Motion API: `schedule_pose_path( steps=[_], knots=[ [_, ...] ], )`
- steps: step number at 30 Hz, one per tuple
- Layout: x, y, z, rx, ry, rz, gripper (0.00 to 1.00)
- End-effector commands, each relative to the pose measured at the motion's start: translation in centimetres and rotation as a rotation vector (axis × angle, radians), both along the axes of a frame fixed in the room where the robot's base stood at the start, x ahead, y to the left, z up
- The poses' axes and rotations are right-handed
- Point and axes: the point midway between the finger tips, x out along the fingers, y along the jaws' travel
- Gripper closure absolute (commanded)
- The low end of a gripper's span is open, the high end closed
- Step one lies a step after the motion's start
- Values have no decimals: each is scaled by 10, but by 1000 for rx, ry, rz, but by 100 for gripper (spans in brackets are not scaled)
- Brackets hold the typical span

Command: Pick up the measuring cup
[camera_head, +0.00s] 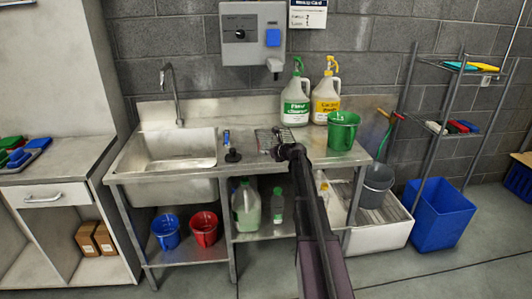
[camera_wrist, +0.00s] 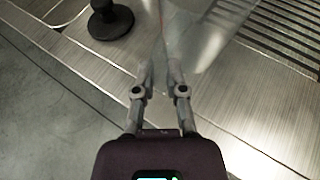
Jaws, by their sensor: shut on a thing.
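The measuring cup (camera_wrist: 205,38) looks clear and see-through in the wrist view, just beyond my fingertips. Its outline is faint against the steel counter. My gripper (camera_wrist: 159,76) is shut on its near edge, with a finger on each side. In the head view my gripper (camera_head: 275,143) is over the right part of the sink counter, beside the wire grate. The cup is hard to make out there. I cannot tell whether it touches the counter.
A black stopper-like object (camera_head: 233,155) stands left of my gripper; it also shows in the wrist view (camera_wrist: 110,20). A green bucket (camera_head: 342,131) stands to the right, with cleaner jugs (camera_head: 296,103) behind. The sink basin (camera_head: 178,150) is left. The slotted grate (camera_wrist: 285,30) lies close by.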

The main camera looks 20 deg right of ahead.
Motion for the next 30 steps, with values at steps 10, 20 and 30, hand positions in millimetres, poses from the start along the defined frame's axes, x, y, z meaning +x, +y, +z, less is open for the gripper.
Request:
schedule_pose_path(
  steps=[10, 20, 30],
  knots=[
    [-38, -25, 20, 0, 0, -3, 100],
    [-96, -68, 27, 0, 0, -2, 100],
    [-127, -91, 30, 1, 0, -1, 100]
  ],
)
